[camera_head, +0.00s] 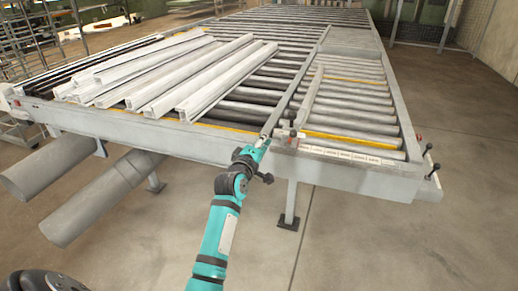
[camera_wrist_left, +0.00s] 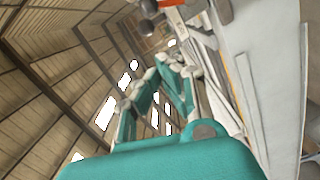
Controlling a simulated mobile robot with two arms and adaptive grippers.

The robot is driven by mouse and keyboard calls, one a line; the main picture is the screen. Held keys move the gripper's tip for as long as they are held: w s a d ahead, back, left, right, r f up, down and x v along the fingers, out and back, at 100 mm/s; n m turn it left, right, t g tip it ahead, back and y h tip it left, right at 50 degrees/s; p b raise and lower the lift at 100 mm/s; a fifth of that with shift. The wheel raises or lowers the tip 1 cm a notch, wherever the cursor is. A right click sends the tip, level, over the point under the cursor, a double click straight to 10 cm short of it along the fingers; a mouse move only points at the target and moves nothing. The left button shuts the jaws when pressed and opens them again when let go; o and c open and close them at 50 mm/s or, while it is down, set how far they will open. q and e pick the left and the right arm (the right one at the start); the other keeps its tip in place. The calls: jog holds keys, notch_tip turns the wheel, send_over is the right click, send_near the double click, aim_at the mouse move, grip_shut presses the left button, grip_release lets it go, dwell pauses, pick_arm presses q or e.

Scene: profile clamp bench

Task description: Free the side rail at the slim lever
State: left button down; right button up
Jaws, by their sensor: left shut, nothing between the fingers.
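My left gripper (camera_head: 262,143) is at the front edge of the roller bench, just left of a small lever with a red part (camera_head: 292,138). It is shut and empty. In the left wrist view its teal fingers (camera_wrist_left: 160,88) point up the picture toward a dark ball knob (camera_wrist_left: 147,28) beside an orange-red part (camera_wrist_left: 172,3). I cannot tell whether they touch the knob, or which lever is the slim one. A narrow loose-looking rail (camera_head: 309,98) runs along the rollers behind the small lever. My right gripper is not in view.
Several pale profiles (camera_head: 205,75) lie on the bench's left rollers. More levers with dark knobs (camera_head: 430,148) stand at the front right corner. A bench leg (camera_head: 290,205) stands below the lever. Two grey cylinders (camera_head: 105,195) are under the left side. The right floor is clear.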

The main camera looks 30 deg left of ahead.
pick_arm(q)
jog(key=s, duration=0.3)
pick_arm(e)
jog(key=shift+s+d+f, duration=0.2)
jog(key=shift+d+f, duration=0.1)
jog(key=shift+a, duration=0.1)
